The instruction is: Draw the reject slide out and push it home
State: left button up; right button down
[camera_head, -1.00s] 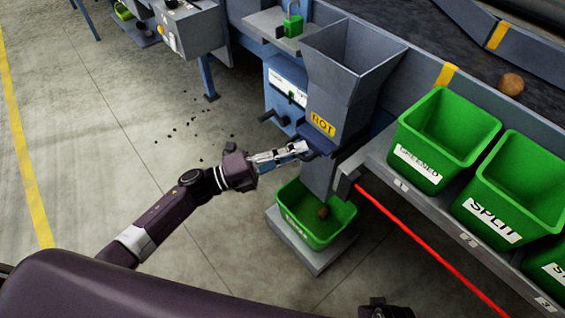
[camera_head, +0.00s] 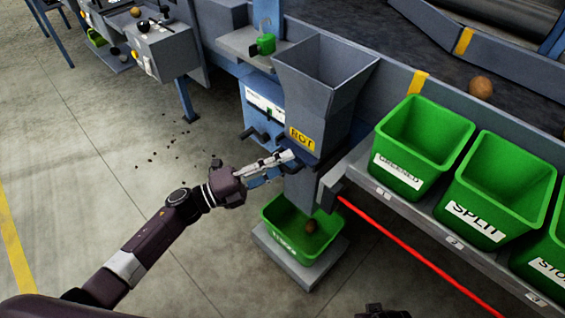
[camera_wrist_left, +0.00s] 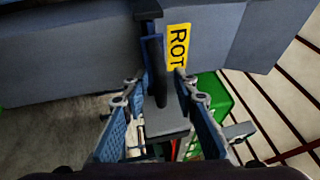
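The reject slide (camera_head: 306,160) is a blue plate low in the grey chute under the yellow ROT label. Its dark handle bar (camera_wrist_left: 155,75) shows in the left wrist view, below a blue edge of the slide. My left gripper (camera_head: 292,156) is at the slide's front, its fingers partly hiding it. In the left wrist view my left gripper (camera_wrist_left: 157,88) has its fingers apart, one on each side of the handle, with gaps visible. How far the slide sits out of the chute is hard to tell. My right gripper is not clearly shown.
A green bin (camera_head: 272,234) with a brown potato (camera_head: 311,226) stands on a grey base below the chute. Green labelled bins (camera_head: 425,130) line the shelf at right, above a red line. A blue box with dark knobs (camera_head: 262,105) is beside the hopper.

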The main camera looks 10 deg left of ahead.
pick_arm(q)
jog(key=v, duration=1.2)
jog(key=shift+w+d, duration=0.1)
